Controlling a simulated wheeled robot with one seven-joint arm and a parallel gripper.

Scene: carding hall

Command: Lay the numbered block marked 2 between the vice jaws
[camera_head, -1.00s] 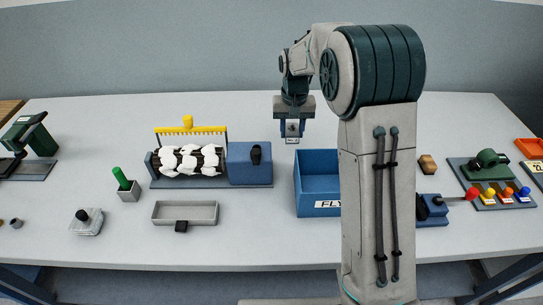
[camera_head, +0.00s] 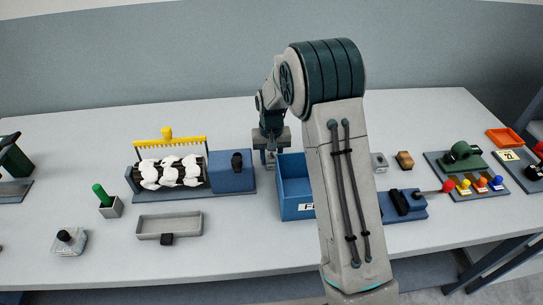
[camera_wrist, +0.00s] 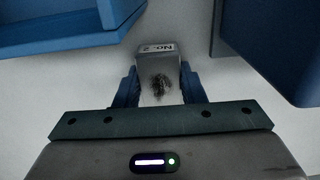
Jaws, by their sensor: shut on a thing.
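The numbered block (camera_wrist: 158,72) is grey, reads "No. 2" on its edge and has a dark smudge on its face. My gripper (camera_wrist: 156,88) is shut on it, with a blue finger on each side. In the head view, my gripper (camera_head: 270,160) points down between the blue open box and the blue housing. Whether the block touches the table is unclear. A blue device with black parts (camera_head: 403,204) and a red-ended lever stands right of my arm, partly hidden. It may be the vice, but its jaws are not clear.
The blue box (camera_head: 296,208) stands right of my gripper, the blue housing (camera_head: 232,176) with a roller left. A small grey block (camera_head: 379,161) and a brown piece (camera_head: 404,159) lie right of my arm. A grey tray (camera_head: 170,226) lies front left.

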